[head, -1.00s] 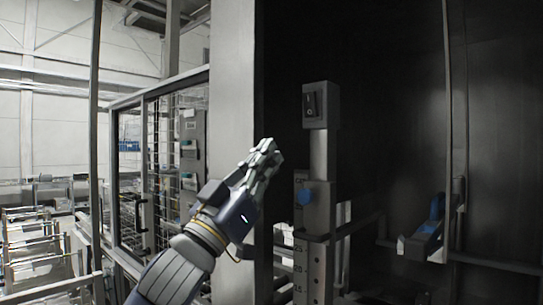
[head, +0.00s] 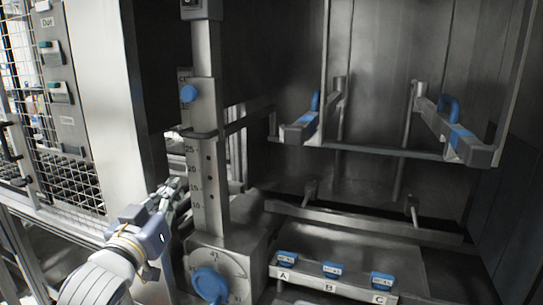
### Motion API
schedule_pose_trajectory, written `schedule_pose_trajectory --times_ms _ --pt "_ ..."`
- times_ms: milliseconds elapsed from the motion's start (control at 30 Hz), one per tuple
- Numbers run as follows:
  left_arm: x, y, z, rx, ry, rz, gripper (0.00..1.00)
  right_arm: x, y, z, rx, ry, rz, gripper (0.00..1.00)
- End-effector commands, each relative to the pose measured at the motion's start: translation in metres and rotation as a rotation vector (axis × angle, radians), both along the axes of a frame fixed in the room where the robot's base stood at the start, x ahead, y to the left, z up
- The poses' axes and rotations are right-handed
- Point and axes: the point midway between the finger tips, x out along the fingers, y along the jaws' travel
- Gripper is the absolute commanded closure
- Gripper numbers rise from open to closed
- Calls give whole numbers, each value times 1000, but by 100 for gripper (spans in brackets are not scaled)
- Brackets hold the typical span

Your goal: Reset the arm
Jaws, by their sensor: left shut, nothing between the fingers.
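My left gripper (head: 172,193) is in the lower left of the head view, with its arm coming in from the bottom left. Its fingers are shut and empty, pointing up and to the right. It is just left of a grey upright post (head: 208,160) with a number scale; I cannot tell whether they touch. A blue knob (head: 189,93) sits on the post's side, and a switch box tops it. My right gripper is not in view.
A blue dial (head: 209,285) is on the post's base. Blue-topped blocks labelled A (head: 287,259), B (head: 332,270) and C (head: 381,281) sit at the lower right. Two arms with blue handles (head: 449,108) stick out above. A white pillar (head: 105,100) and mesh panel stand left.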

Motion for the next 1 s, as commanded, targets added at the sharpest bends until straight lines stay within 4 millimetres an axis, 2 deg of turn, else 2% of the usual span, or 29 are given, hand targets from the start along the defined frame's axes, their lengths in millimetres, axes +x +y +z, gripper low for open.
schedule_pose_trajectory --times_ms 33,100,267,300,400,500,600,700,933,1000 --pt "-6 -1 -41 11 88 12 100 0 0 0 0 1 0 100" --pt "-16 0 -90 35 201 31 100 -1 0 0 0 1 0 100" --pt "-59 0 -197 98 465 56 100 -2 0 0 -1 3 0 100" --pt "-74 1 -222 114 533 60 100 -2 -1 0 -1 4 0 100" --pt "-116 1 -280 155 703 58 100 -3 -1 0 -1 5 0 100" --pt "-165 2 -329 195 869 49 100 -3 -1 0 -2 6 0 100" --pt "-211 2 -365 228 1010 33 100 -3 -2 0 -3 7 1 100" --pt "-253 2 -390 253 1129 15 100 -4 -3 0 -4 6 1 100" --pt "-342 1 -426 296 1366 -36 100 -4 -4 0 -5 7 2 100" --pt "-335 0 -444 302 1370 -38 100 -4 -4 0 -5 6 2 100"
